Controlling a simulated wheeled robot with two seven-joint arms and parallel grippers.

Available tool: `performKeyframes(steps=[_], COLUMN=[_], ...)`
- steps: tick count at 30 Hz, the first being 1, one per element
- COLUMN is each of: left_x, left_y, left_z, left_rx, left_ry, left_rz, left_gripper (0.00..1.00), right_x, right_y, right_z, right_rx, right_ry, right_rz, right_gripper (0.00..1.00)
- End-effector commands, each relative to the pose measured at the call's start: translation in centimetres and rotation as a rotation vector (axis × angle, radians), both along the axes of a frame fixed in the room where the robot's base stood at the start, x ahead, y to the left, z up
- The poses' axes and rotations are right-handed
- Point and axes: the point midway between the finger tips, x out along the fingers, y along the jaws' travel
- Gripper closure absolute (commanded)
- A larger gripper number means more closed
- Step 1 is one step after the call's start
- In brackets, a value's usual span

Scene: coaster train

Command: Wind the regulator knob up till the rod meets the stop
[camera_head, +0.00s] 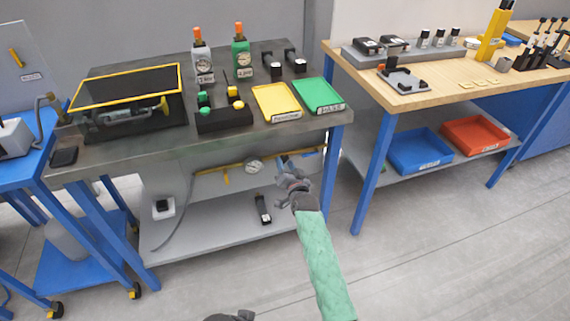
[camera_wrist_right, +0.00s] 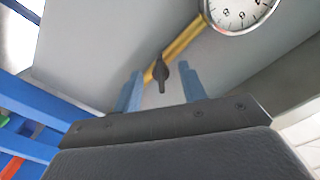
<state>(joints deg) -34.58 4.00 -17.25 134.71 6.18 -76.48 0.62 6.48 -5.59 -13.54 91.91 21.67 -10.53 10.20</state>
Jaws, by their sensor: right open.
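My right gripper (camera_head: 284,160) is under the grey workbench, in front of the yellow pipe (camera_head: 205,166). In the right wrist view its two blue fingers (camera_wrist_right: 158,91) are apart with nothing between their pads. A small dark knob-like part (camera_wrist_right: 160,74) on the yellow pipe (camera_wrist_right: 185,40) shows just beyond and between the fingertips, apart from them as far as I can tell. In the head view the gripper hides this part. A round white gauge (camera_head: 253,166) sits on the pipe; it also shows in the wrist view (camera_wrist_right: 238,10). I cannot make out a rod or a stop.
The grey workbench top (camera_head: 160,145) overhangs the pipe, and its blue right leg (camera_head: 331,165) stands near my gripper. A wooden bench (camera_head: 400,101) stands at the right. The floor in front is clear.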

Motion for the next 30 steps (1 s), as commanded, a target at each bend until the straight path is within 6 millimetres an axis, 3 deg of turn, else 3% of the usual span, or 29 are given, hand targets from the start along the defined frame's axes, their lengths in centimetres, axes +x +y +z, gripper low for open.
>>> performKeyframes(steps=[13, 30], left_x=[0.4, 0.4], left_y=[-0.7, -0.7], left_z=[-2.2, -2.4], left_rx=[-0.014, -0.014], left_ry=[-0.018, -0.024], left_rz=[0.002, 0.004], left_gripper=[1.00, 1.00], right_x=[-5.6, -6.4], right_y=[-1.8, -2.1], right_z=[-0.1, -0.1], right_rx=[0.001, 0.000], right_ry=[0.001, 0.000], right_rz=[-0.001, 0.000], right_gripper=[0.58, 0.58])
